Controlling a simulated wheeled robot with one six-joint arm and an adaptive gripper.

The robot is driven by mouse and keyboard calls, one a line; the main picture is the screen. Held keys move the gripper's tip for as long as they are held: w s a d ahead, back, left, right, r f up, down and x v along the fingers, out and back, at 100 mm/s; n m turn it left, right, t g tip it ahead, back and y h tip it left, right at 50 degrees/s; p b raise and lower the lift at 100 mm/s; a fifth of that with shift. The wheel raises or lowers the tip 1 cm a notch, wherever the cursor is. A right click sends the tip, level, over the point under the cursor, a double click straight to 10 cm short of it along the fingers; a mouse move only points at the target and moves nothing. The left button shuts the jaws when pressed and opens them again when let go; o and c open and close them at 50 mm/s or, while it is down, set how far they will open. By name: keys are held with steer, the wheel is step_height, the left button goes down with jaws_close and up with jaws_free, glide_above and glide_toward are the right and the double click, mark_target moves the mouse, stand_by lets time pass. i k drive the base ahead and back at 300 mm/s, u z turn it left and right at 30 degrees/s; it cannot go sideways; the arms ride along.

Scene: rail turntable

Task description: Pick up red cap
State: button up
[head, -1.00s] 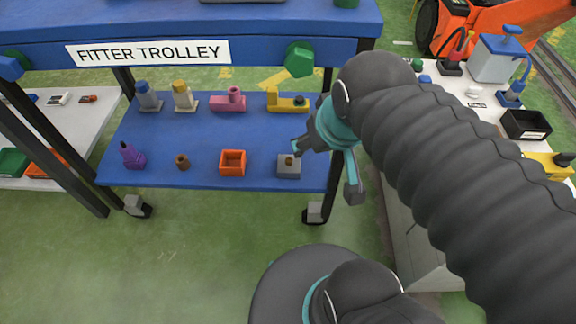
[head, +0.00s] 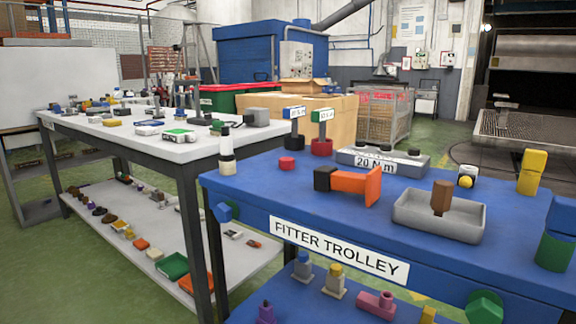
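A small round red cap (head: 287,163) sits on the blue top of the fitter trolley (head: 262,190), near its back left part. It stands between a white and black cylinder (head: 227,152) at the trolley's left corner and a dark item with a red base (head: 321,147). Nothing covers the cap from this view. My gripper is not in view, so its state is hidden.
An orange and black block (head: 350,184) lies in front of and right of the cap. A grey tray (head: 437,215) holding a brown piece and a grey torque box (head: 383,161) stand further right. A crowded white table (head: 130,134) is at left.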

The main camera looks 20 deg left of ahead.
mark_target(286, 163)
steer(key=k, duration=0.5)
steer(key=u, duration=2.4)
steer(key=i, duration=1.7)
steer(key=z, duration=2.8)
